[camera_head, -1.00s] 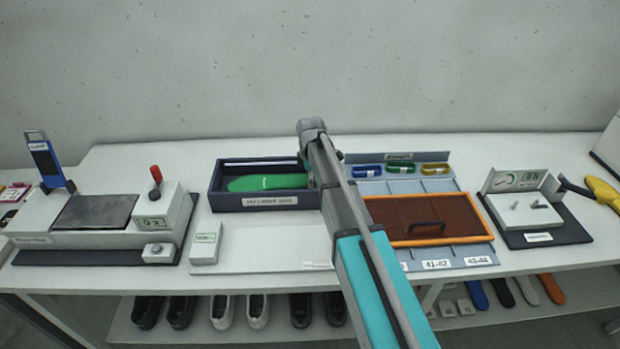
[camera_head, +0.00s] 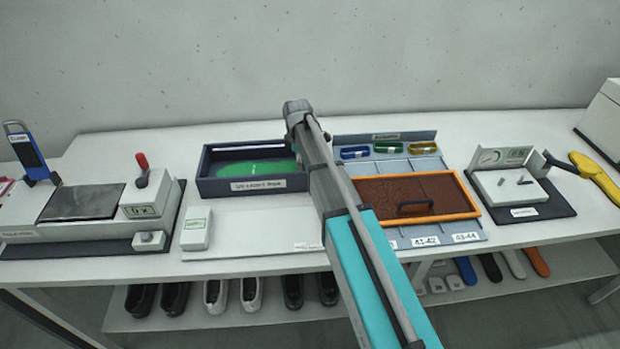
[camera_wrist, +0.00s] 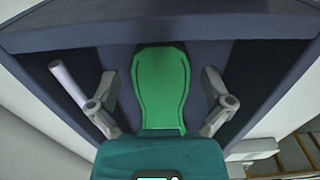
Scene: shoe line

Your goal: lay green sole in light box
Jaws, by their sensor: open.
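The green sole (camera_head: 258,169) lies inside the dark-walled light box (camera_head: 252,189), low behind its front wall in the head view. In the wrist view the sole (camera_wrist: 161,88) lies lengthwise on the box floor, below my gripper (camera_wrist: 161,80). My gripper is open, with one finger on each side of the sole and a visible gap on both sides. A white tube (camera_wrist: 73,86) runs along the left inside the box. The near end of the sole is hidden by my gripper body. In the head view my arm hides my fingers and the box's right end.
Right of the box is a tray with an orange-framed brown lid (camera_head: 420,199) and several coloured clips behind. A press (camera_head: 82,203) stands at the left, a gauge stand (camera_head: 512,187) at the right. A small white device (camera_head: 196,229) stands before the box. Bare white table lies beside it.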

